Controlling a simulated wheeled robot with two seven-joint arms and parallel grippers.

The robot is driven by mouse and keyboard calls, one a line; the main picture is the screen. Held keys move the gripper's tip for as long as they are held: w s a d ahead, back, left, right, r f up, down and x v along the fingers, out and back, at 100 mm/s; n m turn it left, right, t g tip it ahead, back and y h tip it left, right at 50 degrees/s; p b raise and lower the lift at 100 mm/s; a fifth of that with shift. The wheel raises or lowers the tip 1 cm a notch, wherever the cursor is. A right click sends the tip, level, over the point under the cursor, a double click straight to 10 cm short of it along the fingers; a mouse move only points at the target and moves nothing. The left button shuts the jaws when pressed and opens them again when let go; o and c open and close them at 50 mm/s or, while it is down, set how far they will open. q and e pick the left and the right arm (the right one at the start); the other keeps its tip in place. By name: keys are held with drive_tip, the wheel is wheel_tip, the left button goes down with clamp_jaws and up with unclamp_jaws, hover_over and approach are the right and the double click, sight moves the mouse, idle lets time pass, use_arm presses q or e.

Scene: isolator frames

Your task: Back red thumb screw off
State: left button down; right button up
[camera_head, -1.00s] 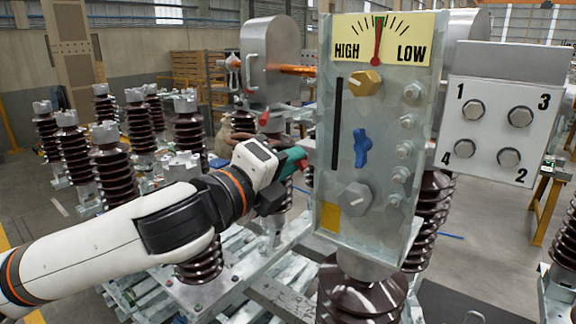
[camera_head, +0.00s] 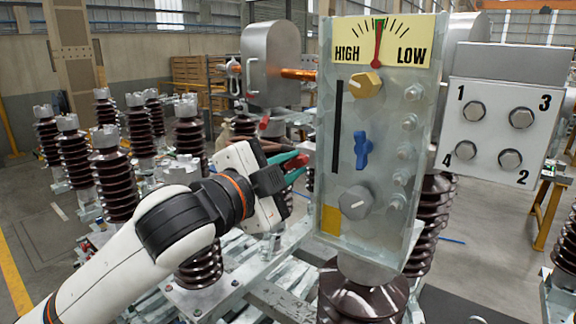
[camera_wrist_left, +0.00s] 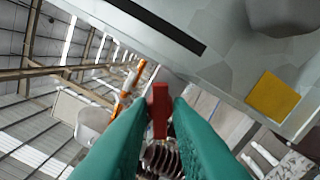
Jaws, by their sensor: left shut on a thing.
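A small red thumb screw (camera_wrist_left: 158,112) shows upright between the green fingertips of my left gripper (camera_wrist_left: 160,105) in the left wrist view. In the head view my left gripper (camera_head: 296,168) is at the left edge of the gauge panel (camera_head: 385,205), its fingers pointing right. The gripper is shut on the red screw, and only a bit of red shows by the fingers there. I cannot tell whether the screw still sits in a thread. My right gripper is not in view.
The panel carries a yellow knob (camera_head: 367,84), a blue knob (camera_head: 362,149) and a grey knob (camera_head: 356,201). A numbered bolt box (camera_head: 497,125) stands at the right. Brown insulators (camera_head: 112,180) fill the left. A silver drum (camera_head: 271,65) stands behind.

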use_arm(q)
drive_tip(key=n, duration=0.3)
drive_tip(key=shift+n+p, duration=0.3)
drive_tip(key=shift+n, duration=0.1)
drive_tip(key=shift+f+n+p, duration=0.1)
drive_tip(key=shift+n+p, duration=0.25)
drive_tip(key=shift+n, duration=1.25)
drive_tip(key=c, duration=1.6)
unclamp_jaws()
drive_tip(key=b+v, duration=0.4)
drive_tip(key=v, duration=0.8)
